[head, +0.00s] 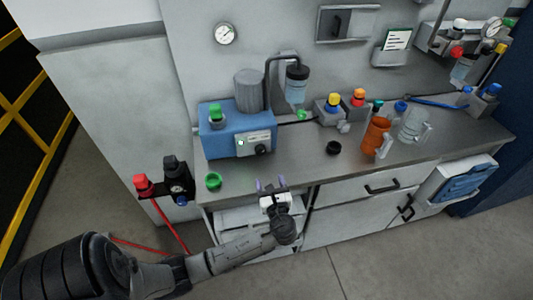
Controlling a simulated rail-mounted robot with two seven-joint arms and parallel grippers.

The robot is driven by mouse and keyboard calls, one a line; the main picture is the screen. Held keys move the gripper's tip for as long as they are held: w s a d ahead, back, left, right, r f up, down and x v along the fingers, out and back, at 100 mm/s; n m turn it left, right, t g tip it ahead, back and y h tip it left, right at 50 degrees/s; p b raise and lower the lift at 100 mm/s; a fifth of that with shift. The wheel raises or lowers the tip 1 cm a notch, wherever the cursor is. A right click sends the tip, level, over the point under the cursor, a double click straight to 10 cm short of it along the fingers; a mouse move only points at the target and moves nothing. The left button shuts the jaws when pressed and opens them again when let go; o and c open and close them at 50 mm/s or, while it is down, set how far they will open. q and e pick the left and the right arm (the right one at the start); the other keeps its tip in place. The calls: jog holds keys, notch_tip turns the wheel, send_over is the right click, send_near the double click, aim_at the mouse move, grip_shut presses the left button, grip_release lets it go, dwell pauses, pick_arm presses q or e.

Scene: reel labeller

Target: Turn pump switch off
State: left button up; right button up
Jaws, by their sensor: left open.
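The pump is a blue box (215,143) with a grey cylinder (249,90) on top, at the left end of the grey bench. Its pale front panel (257,136) carries a small lit green lamp (240,142) and a dark knob or switch (262,149). The switch's exact position is too small to tell. My left gripper (270,183) is open and empty near the bench's front edge, below the panel in the picture and apart from it. My right gripper is not in view.
A green cup-like part (213,181) and a black cap (333,148) lie on the bench top (300,160). An orange jug (375,136) and a clear jug (412,125) stand right. A red-and-black valve assembly (166,187) juts out left. The bench before the panel looks clear.

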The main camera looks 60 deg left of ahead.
aim_at(261, 153)
pick_arm(q)
jog(key=w+a+m, duration=0.1)
jog(key=a, duration=0.3)
jog(key=w+a+m+b, duration=0.1)
jog(key=w+a, duration=0.1)
jog(key=a, duration=0.2)
jog(key=w+a+b, duration=0.1)
jog(key=a, duration=0.4)
jog(key=shift+w+m, duration=0.3)
jog(key=shift+m, duration=0.1)
jog(key=c, duration=0.9)
